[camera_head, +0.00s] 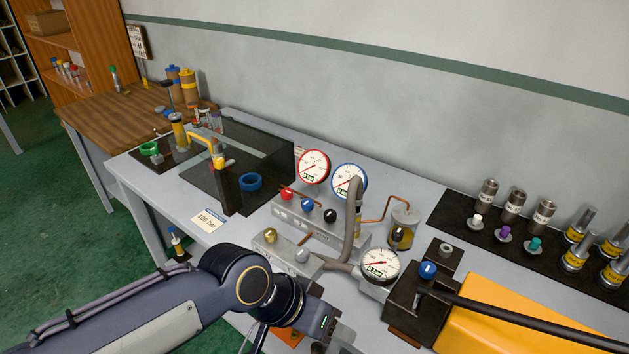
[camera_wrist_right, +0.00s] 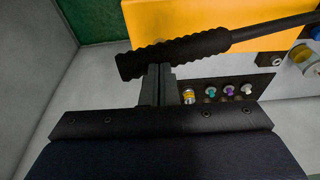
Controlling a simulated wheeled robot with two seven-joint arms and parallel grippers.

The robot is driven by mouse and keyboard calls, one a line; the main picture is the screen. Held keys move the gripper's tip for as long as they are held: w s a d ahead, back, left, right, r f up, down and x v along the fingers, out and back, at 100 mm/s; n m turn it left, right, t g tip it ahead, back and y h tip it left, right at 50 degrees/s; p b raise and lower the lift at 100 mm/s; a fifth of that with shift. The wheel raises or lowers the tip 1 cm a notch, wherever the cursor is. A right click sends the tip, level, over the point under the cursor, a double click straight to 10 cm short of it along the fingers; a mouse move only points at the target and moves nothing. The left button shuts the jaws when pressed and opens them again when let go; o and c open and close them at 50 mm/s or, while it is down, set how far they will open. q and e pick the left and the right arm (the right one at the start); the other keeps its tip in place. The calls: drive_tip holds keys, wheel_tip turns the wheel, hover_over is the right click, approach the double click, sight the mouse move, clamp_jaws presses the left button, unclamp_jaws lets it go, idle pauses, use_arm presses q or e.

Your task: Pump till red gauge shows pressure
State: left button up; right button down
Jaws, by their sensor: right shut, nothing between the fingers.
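The red-rimmed gauge (camera_head: 314,167) stands upright at the back of the valve block (camera_head: 322,228); its small readout seems to show 0 bar. The hand pump has a yellow body (camera_head: 530,318) and a long black lever (camera_head: 510,322) running to the lower right. In the right wrist view the lever's ribbed grip (camera_wrist_right: 180,52) crosses the top. My right gripper (camera_wrist_right: 158,70) is shut and empty, its tips at the grip's lower edge; I cannot tell whether they touch.
A blue-rimmed gauge (camera_head: 349,182) and a white pump gauge (camera_head: 380,265) are nearby. Red, blue and black knobs line the valve block. A "100 bar" card (camera_head: 209,219) lies on the bench. Metal couplings stand on a black mat (camera_head: 460,220) at right.

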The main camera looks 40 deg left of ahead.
drive_tip(key=shift+d+f+b, duration=0.3)
drive_tip(key=shift+f+b, duration=0.25)
drive_tip(key=shift+f, duration=0.45)
drive_tip(key=shift+d+f+b, duration=0.25)
drive_tip(key=shift+f+b, duration=0.3)
drive_tip(key=shift+f, duration=0.55)
